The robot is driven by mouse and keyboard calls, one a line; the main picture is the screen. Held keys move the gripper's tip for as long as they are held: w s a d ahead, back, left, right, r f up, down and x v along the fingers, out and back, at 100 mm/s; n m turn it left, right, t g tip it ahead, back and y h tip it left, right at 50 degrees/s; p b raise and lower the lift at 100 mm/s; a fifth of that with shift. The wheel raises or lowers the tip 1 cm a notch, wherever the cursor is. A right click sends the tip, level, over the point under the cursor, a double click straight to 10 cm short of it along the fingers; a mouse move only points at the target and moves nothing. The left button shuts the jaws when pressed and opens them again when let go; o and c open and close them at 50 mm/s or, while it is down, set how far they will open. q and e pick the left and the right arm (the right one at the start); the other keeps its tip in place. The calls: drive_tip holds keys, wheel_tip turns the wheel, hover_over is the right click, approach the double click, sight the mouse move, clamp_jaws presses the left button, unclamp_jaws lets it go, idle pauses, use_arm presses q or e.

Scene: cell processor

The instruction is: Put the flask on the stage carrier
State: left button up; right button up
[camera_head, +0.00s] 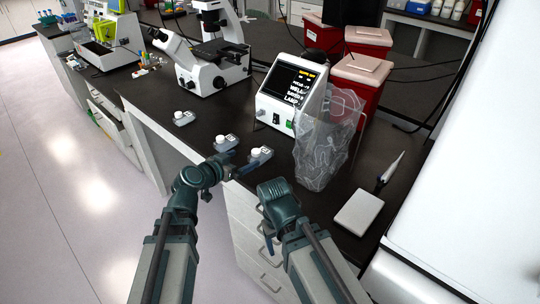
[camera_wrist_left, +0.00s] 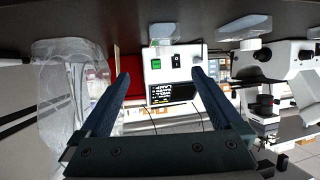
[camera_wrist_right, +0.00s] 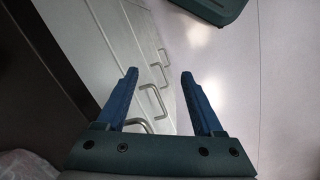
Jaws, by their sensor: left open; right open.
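Three small flasks with white caps lie on the black bench: one (camera_head: 260,155) near the front edge, one (camera_head: 225,142) to its left, and one (camera_head: 183,117) farther back. Pale flask shapes also show at the top of the left wrist view (camera_wrist_left: 245,28). The white microscope (camera_head: 232,72) stands behind them with a dark stage (camera_head: 214,50); I cannot make out the carrier on it. My left gripper (camera_head: 236,166) is open and empty at the bench edge, just in front of the near flasks. My right gripper (camera_wrist_right: 160,73) is open and empty, beside the drawers below the bench top.
A white device with a lit screen (camera_head: 292,92) stands behind the flasks. A clear crumpled bag (camera_head: 325,150) is to its right, before red bins (camera_head: 355,80). A white box (camera_head: 358,211) and a pipette (camera_head: 391,168) lie at right. Drawers (camera_head: 250,232) face the right arm.

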use_arm(q)
drive_tip(key=b, duration=0.3)
approach(263, 152)
drive_tip(key=x, duration=0.4)
drive_tip(key=shift+w+d+r, duration=0.1)
drive_tip(key=shift+w+r, duration=0.05)
drive_tip(key=shift+r, duration=0.25)
drive_tip(key=shift+w+d, duration=0.25)
drive_tip(key=b+x, duration=0.1)
drive_tip(key=x, duration=0.1)
drive_tip(key=b+x, duration=0.1)
drive_tip(key=x, duration=0.2)
drive_tip(key=shift+f, duration=0.35)
drive_tip(key=shift+a+r, duration=0.1)
clamp_jaws()
drive_tip(key=shift+r, duration=0.1)
